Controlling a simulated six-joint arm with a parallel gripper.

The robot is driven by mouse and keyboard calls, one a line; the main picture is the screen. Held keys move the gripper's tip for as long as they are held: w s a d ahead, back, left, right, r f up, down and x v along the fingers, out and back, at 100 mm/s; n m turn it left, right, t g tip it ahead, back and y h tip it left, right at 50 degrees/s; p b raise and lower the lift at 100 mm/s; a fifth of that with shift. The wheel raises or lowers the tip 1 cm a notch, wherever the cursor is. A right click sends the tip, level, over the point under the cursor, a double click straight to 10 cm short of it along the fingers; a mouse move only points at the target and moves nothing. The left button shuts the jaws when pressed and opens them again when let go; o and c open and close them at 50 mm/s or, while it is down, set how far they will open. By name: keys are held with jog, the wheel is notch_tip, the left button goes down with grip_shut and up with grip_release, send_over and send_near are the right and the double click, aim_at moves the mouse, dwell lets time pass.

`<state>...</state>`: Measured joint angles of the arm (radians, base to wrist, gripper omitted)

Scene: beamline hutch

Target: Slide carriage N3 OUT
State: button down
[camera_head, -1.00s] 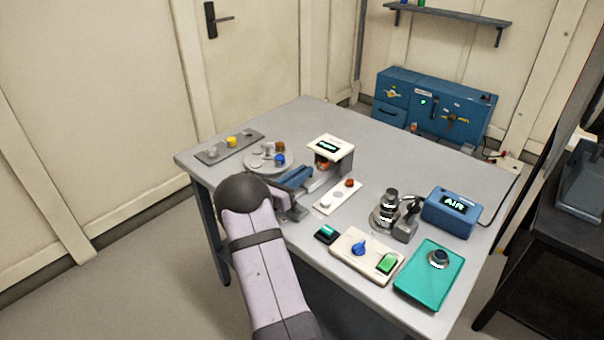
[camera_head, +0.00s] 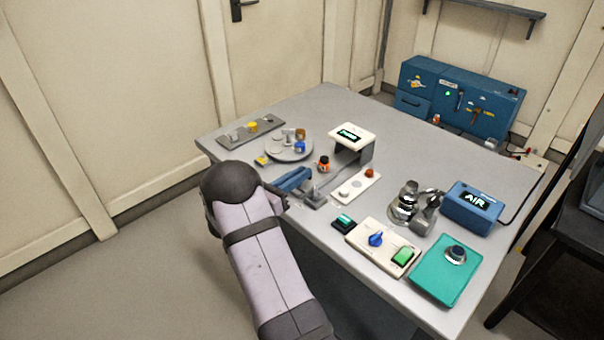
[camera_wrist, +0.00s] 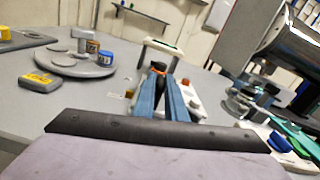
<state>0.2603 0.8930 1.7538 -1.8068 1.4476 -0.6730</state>
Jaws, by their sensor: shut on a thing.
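The carriage, seen as a dark holder with an orange-and-black sample (camera_head: 324,165), stands clear of the white-topped instrument (camera_head: 352,134), on its near-left side. A thin rail runs between a grey block (camera_head: 315,198) and the instrument. My gripper (camera_head: 305,174) has its blue fingers low over the table, pointing at the carriage. In the wrist view the fingers (camera_wrist: 163,80) reach toward the dark and orange sample (camera_wrist: 156,70). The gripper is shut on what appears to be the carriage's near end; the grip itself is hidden.
A round grey tray (camera_head: 289,153) with small pots stands left of the carriage, with a yellow-marked block (camera_head: 261,161) beside it. A white strip with buttons (camera_head: 356,187) lies close on the right. Controls and the blue AIR box (camera_head: 472,206) are farther right.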

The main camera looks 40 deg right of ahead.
jog(key=c, duration=1.8)
grip_release()
jog(key=shift+s+a, duration=0.1)
jog(key=shift+a, duration=0.1)
jog(key=shift+c, duration=0.2)
jog(key=shift+a, duration=0.15)
jog(key=shift+a+b, duration=0.65)
jog(key=shift+a, duration=2.9)
